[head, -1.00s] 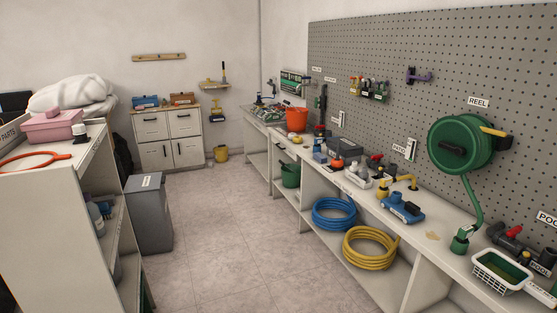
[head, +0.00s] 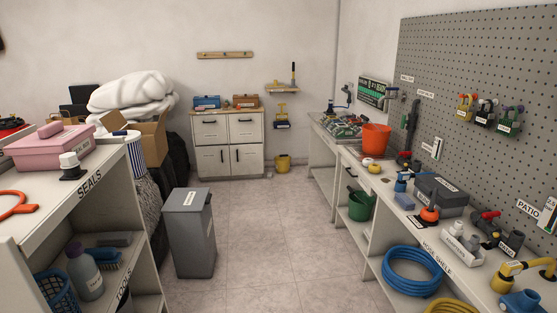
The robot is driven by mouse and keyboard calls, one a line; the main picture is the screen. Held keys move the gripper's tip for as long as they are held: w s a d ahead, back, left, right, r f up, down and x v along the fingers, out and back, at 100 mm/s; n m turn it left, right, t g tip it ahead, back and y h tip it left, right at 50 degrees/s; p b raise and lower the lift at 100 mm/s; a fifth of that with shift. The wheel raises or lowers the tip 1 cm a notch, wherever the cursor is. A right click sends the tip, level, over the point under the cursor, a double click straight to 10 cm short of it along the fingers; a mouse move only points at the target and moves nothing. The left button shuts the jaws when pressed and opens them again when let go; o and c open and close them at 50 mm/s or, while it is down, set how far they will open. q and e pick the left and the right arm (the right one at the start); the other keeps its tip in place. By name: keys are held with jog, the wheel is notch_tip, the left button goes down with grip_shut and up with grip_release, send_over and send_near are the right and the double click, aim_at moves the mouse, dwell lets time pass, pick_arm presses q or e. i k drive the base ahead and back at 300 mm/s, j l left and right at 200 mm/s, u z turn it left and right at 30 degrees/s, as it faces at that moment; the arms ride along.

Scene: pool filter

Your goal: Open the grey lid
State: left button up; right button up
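A tall grey bin (head: 192,245) stands upright on the floor left of the middle. Its flat grey lid (head: 178,201) is down and carries a white label too small to read. A dark grey box (head: 437,196) with a closed top and a label also sits on the right-hand bench; I cannot tell whether its top is a separate lid. Neither of my grippers shows.
A white shelf unit (head: 90,196) marked SEALS and TOOLS stands at near left. A white bench (head: 407,238) with hoses and pump parts runs along the right. The tiled floor (head: 262,225) between them is clear. A drawer cabinet (head: 228,143) stands against the back wall.

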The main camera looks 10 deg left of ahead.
aim_at(180, 200)
jog(key=i+l+u, duration=0.15)
jog(key=i+u, duration=0.15)
jog(key=i, duration=0.15)
jog(key=i+l+u, duration=0.65)
jog(key=i, duration=0.15)
jog(key=i+j+z, duration=0.2)
jog(key=i, duration=0.45)
jog(key=l, duration=0.1)
